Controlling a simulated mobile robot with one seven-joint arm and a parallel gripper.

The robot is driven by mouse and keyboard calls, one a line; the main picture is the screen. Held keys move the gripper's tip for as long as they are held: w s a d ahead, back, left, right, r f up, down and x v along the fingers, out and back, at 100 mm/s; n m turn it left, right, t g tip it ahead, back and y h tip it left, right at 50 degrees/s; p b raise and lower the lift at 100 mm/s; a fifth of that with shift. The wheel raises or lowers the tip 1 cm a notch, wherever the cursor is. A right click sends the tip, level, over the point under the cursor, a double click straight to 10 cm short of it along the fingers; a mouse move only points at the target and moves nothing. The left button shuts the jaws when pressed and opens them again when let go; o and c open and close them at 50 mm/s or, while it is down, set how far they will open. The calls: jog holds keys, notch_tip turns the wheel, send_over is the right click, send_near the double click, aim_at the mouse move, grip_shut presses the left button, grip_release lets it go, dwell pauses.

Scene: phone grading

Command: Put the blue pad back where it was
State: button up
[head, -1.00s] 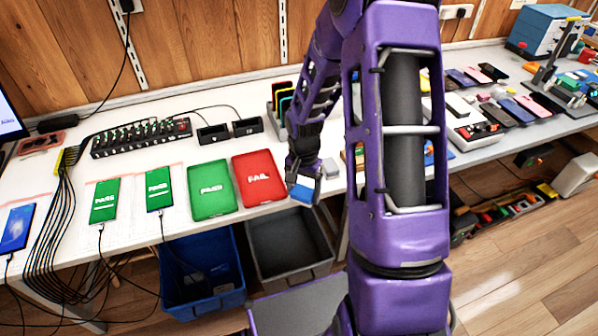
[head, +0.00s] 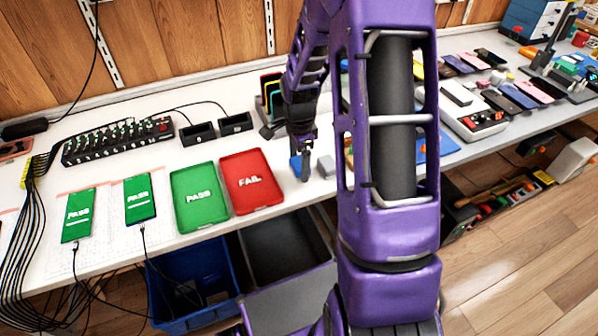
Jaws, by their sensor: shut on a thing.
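The blue pad (head: 296,166) shows at the tip of my gripper (head: 303,170), which is shut on it. They are over the white bench, just right of the red FAIL tray (head: 252,181). My gripper points down, and its fingers partly hide the pad. I cannot tell whether the pad touches the bench top. A small grey block (head: 326,166) sits right beside the gripper.
The green PASS tray (head: 200,196) lies left of the red one. A rack with coloured slots (head: 271,98) stands behind the gripper. Blue (head: 190,285) and grey (head: 285,248) bins are below the bench's front edge. My arm hides part of the bench.

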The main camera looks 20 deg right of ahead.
aim_at(299, 172)
jog(key=shift+f, duration=1.5)
jog(key=shift+f+b, duration=0.15)
jog(key=shift+b, duration=0.15)
jog(key=o, duration=1.2)
jog(key=shift+c, duration=0.2)
notch_tip(299, 172, up, 12)
jog(key=shift+r+p, duration=0.2)
jog(key=shift+p, duration=0.9)
jog(key=shift+a+f, duration=0.1)
